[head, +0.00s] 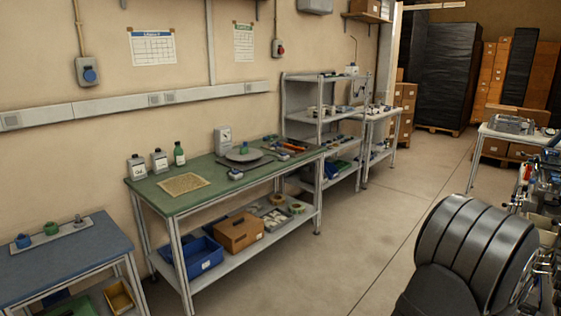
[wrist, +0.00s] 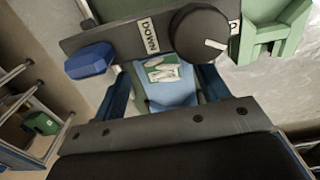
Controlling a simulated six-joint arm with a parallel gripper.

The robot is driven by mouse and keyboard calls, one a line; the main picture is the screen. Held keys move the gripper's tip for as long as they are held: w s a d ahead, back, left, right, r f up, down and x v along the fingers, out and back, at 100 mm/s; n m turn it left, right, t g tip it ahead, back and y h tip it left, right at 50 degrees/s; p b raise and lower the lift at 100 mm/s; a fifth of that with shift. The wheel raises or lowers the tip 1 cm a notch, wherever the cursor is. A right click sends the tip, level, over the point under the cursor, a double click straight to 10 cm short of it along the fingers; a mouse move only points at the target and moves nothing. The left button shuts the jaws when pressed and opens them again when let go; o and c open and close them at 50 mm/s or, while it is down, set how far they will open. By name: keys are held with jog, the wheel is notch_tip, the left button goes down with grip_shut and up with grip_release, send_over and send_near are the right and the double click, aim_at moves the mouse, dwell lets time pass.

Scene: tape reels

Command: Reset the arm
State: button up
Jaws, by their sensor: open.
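My gripper (wrist: 167,84) shows in the wrist view, its two dark blue fingers spread apart. It looks empty, with no object clearly pinched between the fingers. Through the gap I see a light blue surface with a white and green patch (wrist: 163,69). Past the fingers is a dark panel (wrist: 112,35) with a "DOWN" label (wrist: 149,35) and a round black knob (wrist: 202,36). A blue knob-like part (wrist: 90,60) is at its left, and a green bracket (wrist: 270,35) at its right. I cannot make out my gripper in the head view.
The floor (head: 335,260) in the middle is clear.

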notch_tip(320, 180, down, 3)
jog(key=shift+r, duration=0.1)
notch_tip(320, 180, up, 12)
notch_tip(320, 180, down, 12)
jog(key=shift+f, duration=0.1)
notch_tip(320, 180, up, 4)
jog(key=shift+f, duration=0.1)
jog(key=s+r, duration=0.7)
jog(key=s, duration=0.5)
jog(key=s+d+f, duration=0.2)
jog(key=s, duration=1.2)
jog(key=w+f, duration=0.2)
jog(key=w, duration=0.1)
jog(key=w+d+f, duration=0.1)
jog(key=w+f, duration=0.1)
jog(key=w, duration=0.1)
jog(key=w+d+f, duration=0.1)
jog(key=w, duration=0.2)
jog(key=shift+w+d+f, duration=0.1)
jog(key=shift+w+f, duration=0.2)
jog(key=shift+f, duration=0.1)
jog(key=shift+w+d+f, duration=0.1)
jog(key=shift+w+f, duration=0.15)
jog(key=shift+f, duration=0.25)
jog(key=shift+w+f, duration=0.2)
jog(key=shift+f, duration=1.05)
